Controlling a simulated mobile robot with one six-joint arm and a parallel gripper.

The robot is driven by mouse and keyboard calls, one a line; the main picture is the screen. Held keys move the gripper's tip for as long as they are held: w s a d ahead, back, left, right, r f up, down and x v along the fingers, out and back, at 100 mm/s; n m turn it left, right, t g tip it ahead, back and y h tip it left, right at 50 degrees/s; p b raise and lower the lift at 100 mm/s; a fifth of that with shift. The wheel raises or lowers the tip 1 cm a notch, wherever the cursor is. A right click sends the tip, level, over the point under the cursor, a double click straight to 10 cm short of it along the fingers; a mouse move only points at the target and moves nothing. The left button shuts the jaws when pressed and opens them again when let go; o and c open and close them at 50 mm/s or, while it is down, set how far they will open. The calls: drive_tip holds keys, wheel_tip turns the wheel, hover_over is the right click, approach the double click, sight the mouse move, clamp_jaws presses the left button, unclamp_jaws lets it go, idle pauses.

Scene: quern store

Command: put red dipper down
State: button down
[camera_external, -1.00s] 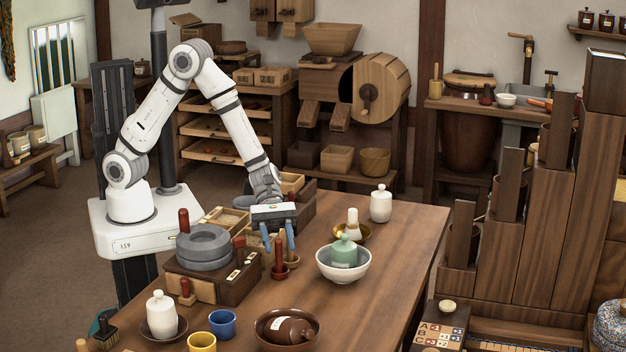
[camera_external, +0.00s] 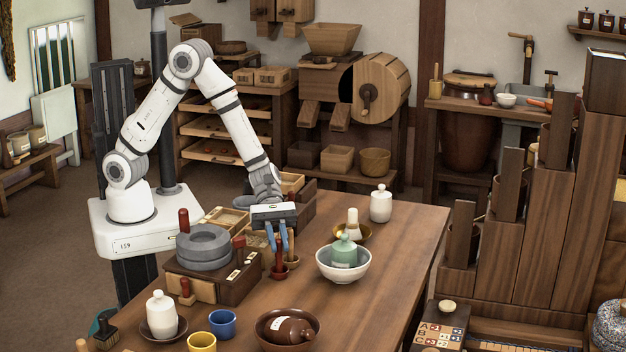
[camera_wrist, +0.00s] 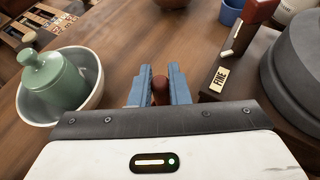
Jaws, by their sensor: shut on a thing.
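My gripper (camera_external: 278,236) is low over the table and shut on the upright handle of the red dipper (camera_external: 279,258). In the wrist view the reddish-brown handle top (camera_wrist: 160,88) shows between the two blue fingers of my gripper (camera_wrist: 159,78). The dipper's foot is down at table level, beside the quern's wooden base.
A dark quern stone (camera_external: 204,249) on a wooden base stands close on the left. A white bowl (camera_external: 343,275) with a green lidded jar (camera_external: 344,251) stands on the right. A brown bowl (camera_external: 266,339) and a blue cup (camera_external: 222,323) are nearer. The table's right side (camera_external: 385,270) is clear.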

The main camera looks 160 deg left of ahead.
wheel_tip(320, 180, up, 10)
drive_tip(key=shift+r+p, duration=0.2)
drive_tip(key=shift+p, duration=0.35)
wheel_tip(320, 180, up, 5)
drive_tip(key=s+a+n+g+y, duration=0.1)
drive_tip(key=a+n+y, duration=0.35)
drive_tip(key=a, duration=1.55)
drive_tip(key=s+a+n+g+y, duration=0.15)
drive_tip(key=a+n+y, duration=0.3)
drive_tip(key=a, duration=1.55)
wheel_tip(320, 180, down, 15)
drive_tip(key=a, duration=0.1)
drive_tip(key=shift+s+y+b, duration=0.2)
drive_tip(key=shift+y+b, duration=0.1)
drive_tip(key=shift+b, duration=0.15)
drive_tip(key=shift+f+t, duration=0.1)
drive_tip(key=shift+t, duration=0.15)
